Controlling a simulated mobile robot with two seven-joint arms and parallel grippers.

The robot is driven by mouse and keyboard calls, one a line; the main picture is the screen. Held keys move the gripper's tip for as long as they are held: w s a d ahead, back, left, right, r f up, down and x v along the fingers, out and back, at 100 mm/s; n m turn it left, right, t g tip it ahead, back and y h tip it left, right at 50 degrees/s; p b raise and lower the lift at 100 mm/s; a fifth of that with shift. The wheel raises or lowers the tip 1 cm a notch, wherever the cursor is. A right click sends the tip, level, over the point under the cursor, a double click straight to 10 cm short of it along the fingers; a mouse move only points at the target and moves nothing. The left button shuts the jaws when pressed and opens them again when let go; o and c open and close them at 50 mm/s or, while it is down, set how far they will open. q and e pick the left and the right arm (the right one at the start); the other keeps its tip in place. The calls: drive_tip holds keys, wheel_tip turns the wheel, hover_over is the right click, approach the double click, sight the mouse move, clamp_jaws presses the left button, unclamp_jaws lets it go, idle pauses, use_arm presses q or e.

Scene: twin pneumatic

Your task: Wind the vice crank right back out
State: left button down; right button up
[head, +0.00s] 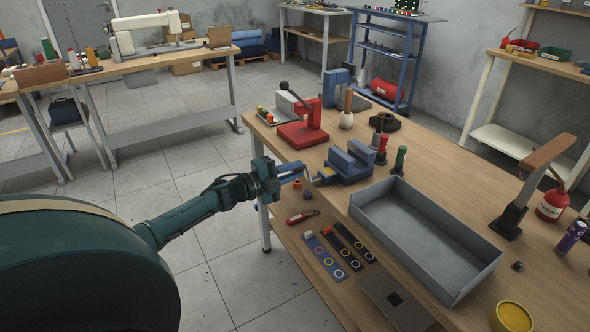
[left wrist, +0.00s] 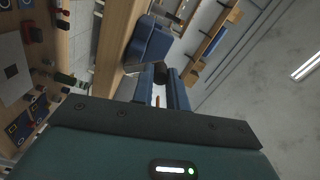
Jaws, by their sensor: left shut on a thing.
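The blue vice (head: 346,165) sits near the front left edge of the wooden workbench. Its crank (head: 311,177) sticks out to the left, past the bench edge. My left gripper (head: 300,172) reaches in from the left and is shut on the crank's end, which its fingers partly hide. In the left wrist view the two blue fingers (left wrist: 160,92) close around the crank, and the vice (left wrist: 152,42) shows beyond them. My right gripper is in neither view.
A red arbor press (head: 303,128) stands behind the vice. A lower shelf (head: 300,232) holds a red tool and patterned strips. The floor left of the bench is clear.

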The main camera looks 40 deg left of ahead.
use_arm(q)
drive_tip(key=shift+w+a+f+n, duration=0.15)
drive_tip(key=shift+a+f+n, duration=0.4)
drive_tip(key=shift+n, duration=1.6)
drive_tip(key=shift+w+a+f+n, duration=0.1)
drive_tip(key=shift+f+n, duration=0.7)
drive_tip(key=shift+n, duration=1.4)
drive_tip(key=shift+w+a+f+n, duration=0.15)
drive_tip(key=shift+a+f+n, duration=0.4)
drive_tip(key=shift+n, duration=1.6)
drive_tip(key=shift+d+f, duration=0.2)
drive_tip(key=c, duration=1.4)
unclamp_jaws()
